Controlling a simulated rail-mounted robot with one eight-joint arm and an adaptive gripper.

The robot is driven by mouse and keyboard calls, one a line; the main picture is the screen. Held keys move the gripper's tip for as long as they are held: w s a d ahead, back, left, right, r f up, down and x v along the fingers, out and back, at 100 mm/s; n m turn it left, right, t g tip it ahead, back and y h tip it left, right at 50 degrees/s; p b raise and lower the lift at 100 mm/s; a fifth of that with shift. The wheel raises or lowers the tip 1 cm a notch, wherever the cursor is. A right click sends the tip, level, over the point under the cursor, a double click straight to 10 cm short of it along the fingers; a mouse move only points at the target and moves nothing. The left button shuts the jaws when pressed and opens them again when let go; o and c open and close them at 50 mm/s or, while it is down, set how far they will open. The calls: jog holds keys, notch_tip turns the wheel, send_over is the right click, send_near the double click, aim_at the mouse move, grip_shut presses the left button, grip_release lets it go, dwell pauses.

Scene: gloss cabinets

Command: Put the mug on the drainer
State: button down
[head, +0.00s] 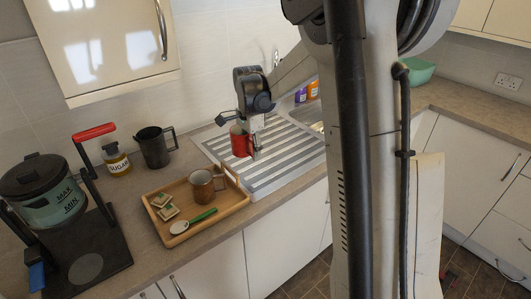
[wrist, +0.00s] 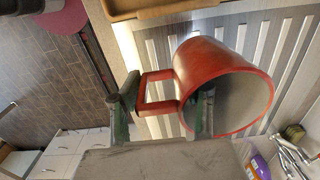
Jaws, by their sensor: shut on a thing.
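The red mug (head: 239,142) is in my gripper (head: 247,143), over the left part of the ribbed metal drainer (head: 277,162). In the wrist view the red mug (wrist: 215,75) shows its open rim, and its square handle lies between the two fingers of my gripper (wrist: 163,108). One finger is beyond the handle and the other overlaps the mug's rim. The drainer's ribs (wrist: 160,60) show behind the mug. I cannot tell whether its base touches the drainer.
A wooden tray (head: 231,200) with a brown mug (head: 203,187), small square items and a green-handled spoon (head: 194,222) stands beside the drainer. A dark jug (head: 153,148), a sugar jar (head: 116,160) and a coffee maker (head: 45,192) are at left. Bottles (head: 307,93) stand behind the drainer.

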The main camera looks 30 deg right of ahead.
jog(key=w+d+f, duration=0.1)
jog(key=d+f, duration=0.1)
jog(key=d, duration=0.1)
jog(key=w+d+f+p, duration=0.1)
jog(key=w+d+f, duration=0.1)
jog(key=d, duration=0.1)
jog(key=w+d+f, duration=0.1)
jog(key=d+f, duration=0.1)
jog(key=d, duration=0.1)
jog(key=shift+w, duration=0.3)
jog(key=shift+f+p, duration=0.5)
jog(key=shift+f, duration=1.45)
jog(key=shift+f, duration=0.2)
jog(key=c, duration=1.1)
grip_release()
jog(key=shift+r, duration=0.15)
